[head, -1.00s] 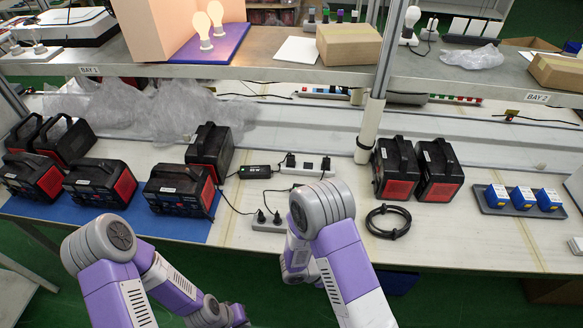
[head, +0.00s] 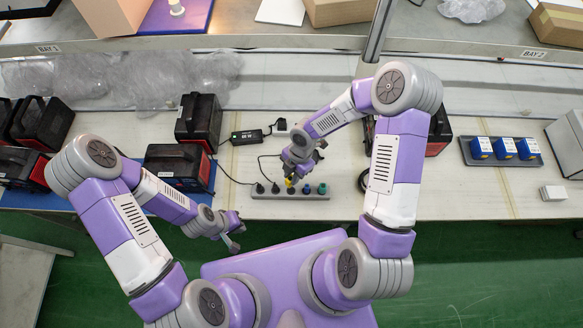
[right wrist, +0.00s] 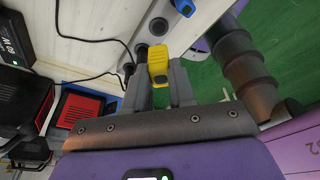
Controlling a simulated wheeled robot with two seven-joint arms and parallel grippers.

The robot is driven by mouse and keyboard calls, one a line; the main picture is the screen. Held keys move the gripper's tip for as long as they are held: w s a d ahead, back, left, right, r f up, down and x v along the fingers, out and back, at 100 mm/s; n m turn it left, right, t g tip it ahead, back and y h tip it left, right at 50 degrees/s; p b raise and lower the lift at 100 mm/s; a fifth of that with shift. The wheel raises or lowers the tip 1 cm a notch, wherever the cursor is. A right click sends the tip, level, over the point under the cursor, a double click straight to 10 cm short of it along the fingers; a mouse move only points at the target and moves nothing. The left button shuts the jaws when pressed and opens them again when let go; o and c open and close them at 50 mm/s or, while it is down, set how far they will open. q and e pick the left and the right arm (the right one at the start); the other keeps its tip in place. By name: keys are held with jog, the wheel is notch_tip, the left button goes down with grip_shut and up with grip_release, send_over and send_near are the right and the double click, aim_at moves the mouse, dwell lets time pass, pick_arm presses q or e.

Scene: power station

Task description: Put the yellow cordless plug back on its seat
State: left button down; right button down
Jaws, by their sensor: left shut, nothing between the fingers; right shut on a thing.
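The yellow plug (right wrist: 158,63) is between the two fingers of my right gripper (right wrist: 160,88), which is shut on it. In the head view my right gripper (head: 293,172) points down over the grey power strip (head: 292,196), and the yellow plug (head: 288,183) shows under its fingertips. In the right wrist view the plug lies over the strip (right wrist: 176,36), close to a dark round seat (right wrist: 158,26). I cannot tell whether it touches the strip. My left gripper (head: 234,236) is shut and empty, beyond the bench's front edge.
A black adapter (head: 246,136) lies behind.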

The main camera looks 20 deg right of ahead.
jog(key=shift+d+b+x, duration=0.2)
jog(key=shift+b+x, duration=0.55)
jog(key=shift+x, duration=0.25)
jog(key=shift+w+d+b+x, duration=0.1)
jog(key=shift+d+b+x, duration=0.05)
jog(key=shift+b+x, duration=0.55)
jog(key=shift+w+d+b+x, duration=0.1)
jog(key=shift+d+b+x, duration=0.05)
jog(key=shift+b+x, duration=0.55)
jog(key=shift+w+d+b+x, duration=0.15)
jog(key=shift+b+x, duration=0.3)
jog(key=shift+x, duration=0.35)
jog(key=shift+d+f, duration=0.1)
jog(key=c, duration=0.9)
grip_release()
jog(key=shift+o, duration=0.2)
jog(key=s+p+v, duration=0.1)
jog(key=v, duration=0.6)
jog(key=shift+w+r, duration=0.25)
jog(key=shift+w, duration=0.25)
jog(key=shift+d, duration=0.1)
